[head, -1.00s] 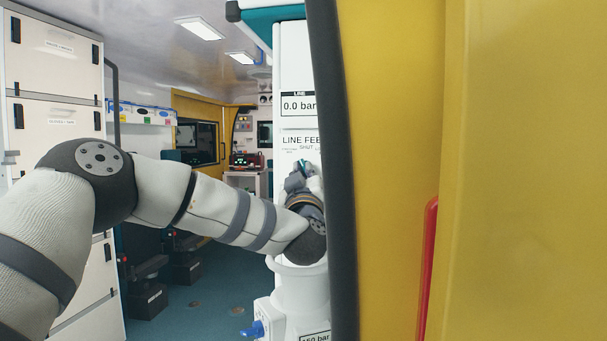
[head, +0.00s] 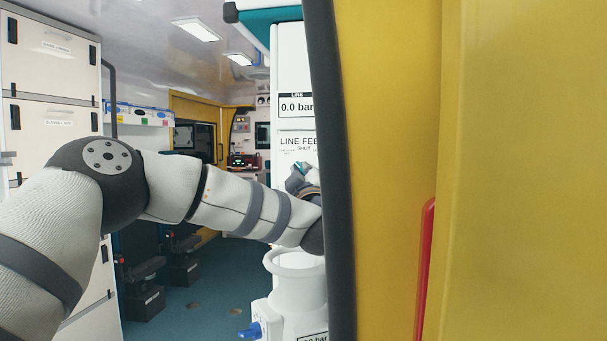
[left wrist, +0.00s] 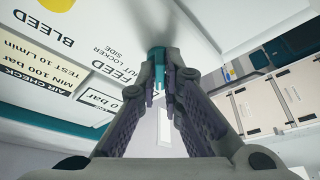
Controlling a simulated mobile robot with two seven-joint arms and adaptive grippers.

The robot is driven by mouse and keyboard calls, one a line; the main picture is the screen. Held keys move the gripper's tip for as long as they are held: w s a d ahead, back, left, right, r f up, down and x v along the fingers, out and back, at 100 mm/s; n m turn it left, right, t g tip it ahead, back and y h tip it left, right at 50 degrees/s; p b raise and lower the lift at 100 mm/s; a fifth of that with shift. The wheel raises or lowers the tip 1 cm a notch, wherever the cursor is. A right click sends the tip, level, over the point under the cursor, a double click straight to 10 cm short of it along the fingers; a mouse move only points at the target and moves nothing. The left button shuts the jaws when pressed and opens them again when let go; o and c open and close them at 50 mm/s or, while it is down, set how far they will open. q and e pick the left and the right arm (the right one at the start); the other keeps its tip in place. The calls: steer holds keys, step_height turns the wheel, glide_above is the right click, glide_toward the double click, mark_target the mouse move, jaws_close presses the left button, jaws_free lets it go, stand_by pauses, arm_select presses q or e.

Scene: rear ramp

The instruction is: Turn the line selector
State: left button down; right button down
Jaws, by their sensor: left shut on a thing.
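The line selector is a small teal handle (head: 299,167) on the white panel (head: 294,123), under the words "LINE FEED" and "SHUT". My left gripper (head: 297,178) is at the handle, partly hidden behind the dark door edge. In the left wrist view, the fingertips (left wrist: 161,66) are closed around the teal handle (left wrist: 158,56), which shows between them. Which mark the handle points at cannot be told. A display (head: 296,107) above reads 0.0 bar. My right gripper is not in view.
A yellow door panel (head: 395,170) with a dark edge (head: 332,170) fills the right side, close to my left wrist. A white cylindrical part (head: 297,285) and a blue tap (head: 251,331) are below. White cabinets (head: 50,60) stand at left.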

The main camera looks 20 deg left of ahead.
arm_select(q)
steer(key=c, duration=1.7)
jaws_free()
